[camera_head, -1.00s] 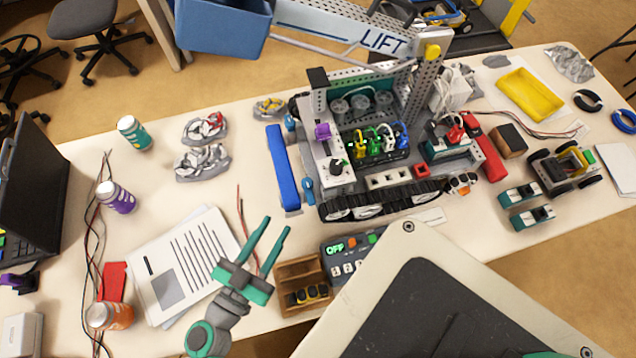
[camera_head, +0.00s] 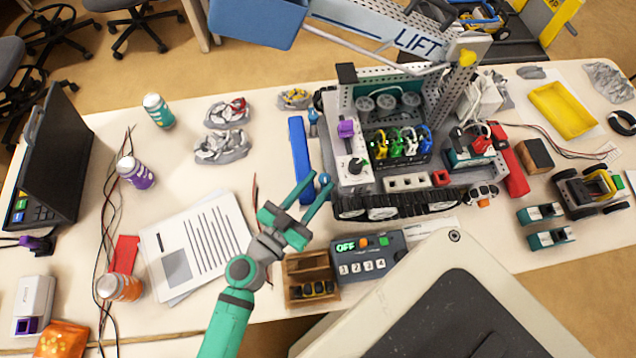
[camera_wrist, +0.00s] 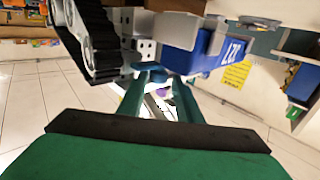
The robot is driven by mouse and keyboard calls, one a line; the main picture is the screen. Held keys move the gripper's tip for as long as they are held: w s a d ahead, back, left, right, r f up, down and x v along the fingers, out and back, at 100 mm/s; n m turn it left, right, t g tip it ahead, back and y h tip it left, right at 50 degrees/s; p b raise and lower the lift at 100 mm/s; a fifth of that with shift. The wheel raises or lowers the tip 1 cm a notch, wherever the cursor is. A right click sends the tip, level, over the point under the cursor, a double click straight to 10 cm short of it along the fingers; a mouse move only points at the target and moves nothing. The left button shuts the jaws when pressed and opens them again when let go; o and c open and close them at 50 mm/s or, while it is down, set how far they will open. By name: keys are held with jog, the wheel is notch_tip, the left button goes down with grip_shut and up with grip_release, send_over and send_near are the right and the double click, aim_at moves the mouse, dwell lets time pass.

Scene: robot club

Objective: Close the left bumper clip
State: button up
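The tracked robot (camera_head: 405,205) stands on the table with a long blue bumper (camera_head: 301,160) along its left side. A small blue clip (camera_head: 313,117) shows near the bumper's far end, and another blue clip (camera_head: 325,179) near its close end. My gripper (camera_head: 320,184) is open, its two green fingers apart at the near clip. In the wrist view, a blue clip (camera_wrist: 150,74) lies at or between the fingertips; contact cannot be told. The fingers partly hide the near clip, and whether it is closed is unclear.
A wooden box (camera_head: 297,292) and a keypad unit (camera_head: 368,258) sit close below the gripper. Papers (camera_head: 205,240) lie to its left. The lift arm (camera_head: 375,25) extends above the tracked robot.

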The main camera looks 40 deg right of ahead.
jog(key=shift+s+d, duration=0.1)
jog(key=shift+d, duration=0.1)
jog(key=shift+s, duration=0.1)
jog(key=c, duration=0.8)
